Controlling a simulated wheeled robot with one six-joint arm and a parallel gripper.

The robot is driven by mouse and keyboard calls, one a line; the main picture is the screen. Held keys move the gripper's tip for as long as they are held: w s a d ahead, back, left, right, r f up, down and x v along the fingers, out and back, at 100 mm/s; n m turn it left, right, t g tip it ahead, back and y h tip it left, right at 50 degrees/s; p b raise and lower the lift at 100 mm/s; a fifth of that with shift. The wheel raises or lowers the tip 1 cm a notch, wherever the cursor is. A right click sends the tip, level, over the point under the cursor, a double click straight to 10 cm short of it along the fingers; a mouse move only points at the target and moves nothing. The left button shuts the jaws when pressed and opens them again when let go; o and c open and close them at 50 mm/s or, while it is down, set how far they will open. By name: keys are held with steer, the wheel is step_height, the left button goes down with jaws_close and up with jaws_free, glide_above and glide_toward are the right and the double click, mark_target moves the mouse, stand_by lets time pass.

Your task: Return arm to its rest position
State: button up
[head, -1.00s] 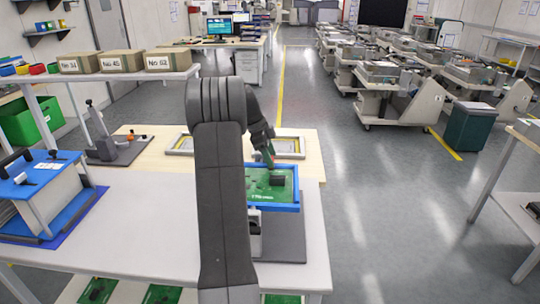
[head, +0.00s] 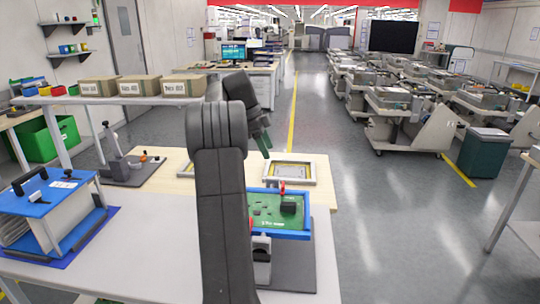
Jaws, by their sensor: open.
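My arm rises through the middle of the head view and bends over at the top. My gripper (head: 262,144) has dark green fingers that point down and stand apart. It is empty and hangs in the air over the light wooden board, behind the blue-framed fixture. A green circuit board (head: 272,212) lies in the blue frame (head: 305,218), with a black block on it and a small red part at its far edge. The arm hides the left part of the fixture.
A blue-topped device (head: 50,190) stands on the white table (head: 150,230) at left. A lever press (head: 118,160) and a grey-framed tray (head: 290,172) stand behind. Cardboard boxes (head: 140,85) sit on a shelf. Feeder trolleys (head: 405,115) stand at right, with open floor between.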

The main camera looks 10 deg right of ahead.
mark_target(283, 184)
stand_by(0.3)
steer(key=x, duration=1.4)
steer(key=shift+r, duration=0.1)
